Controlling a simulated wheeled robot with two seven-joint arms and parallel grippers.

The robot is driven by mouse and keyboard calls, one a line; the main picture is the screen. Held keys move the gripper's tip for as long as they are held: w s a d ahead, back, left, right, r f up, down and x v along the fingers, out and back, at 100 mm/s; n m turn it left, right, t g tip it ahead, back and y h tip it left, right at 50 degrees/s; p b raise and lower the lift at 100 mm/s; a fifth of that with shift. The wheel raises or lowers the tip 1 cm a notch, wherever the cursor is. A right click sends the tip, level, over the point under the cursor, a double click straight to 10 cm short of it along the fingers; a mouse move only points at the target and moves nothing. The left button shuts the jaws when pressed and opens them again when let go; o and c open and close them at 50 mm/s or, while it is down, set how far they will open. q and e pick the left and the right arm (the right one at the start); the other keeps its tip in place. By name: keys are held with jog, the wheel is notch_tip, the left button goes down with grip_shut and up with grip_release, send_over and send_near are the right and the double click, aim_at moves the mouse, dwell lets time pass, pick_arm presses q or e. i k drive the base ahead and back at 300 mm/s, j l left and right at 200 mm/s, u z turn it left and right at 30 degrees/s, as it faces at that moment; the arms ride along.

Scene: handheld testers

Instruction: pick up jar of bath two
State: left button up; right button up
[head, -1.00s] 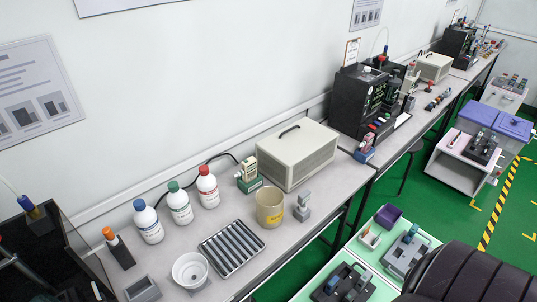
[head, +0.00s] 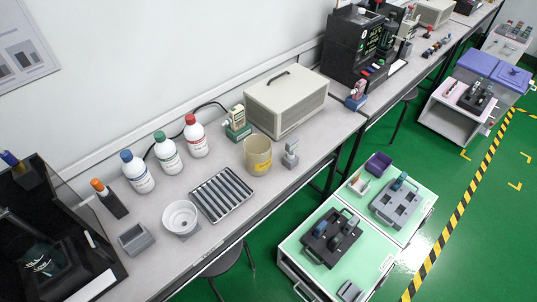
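A beige open-topped jar (head: 257,155) with a yellow label stands upright on the grey bench, in front of a beige box-shaped instrument. Its label is too small to read, so I cannot tell whether it is bath two. Three white bottles stand to its left, with a blue cap (head: 138,173), a green cap (head: 167,153) and a red cap (head: 195,137). Their labels are not readable either. Neither of my grippers shows in the head view.
A slotted metal tray (head: 222,194), a white bowl (head: 181,218) and a grey block (head: 134,238) lie left of the jar. A beige instrument (head: 287,99) stands behind it and a small grey device (head: 290,154) beside it. A green-topped cart (head: 377,258) stands on the floor at right.

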aim_at(28, 251)
jog(key=u, duration=0.45)
jog(key=j+u, duration=0.1)
jog(key=u, duration=0.85)
jog(key=j+u, duration=0.1)
jog(key=u, duration=0.35)
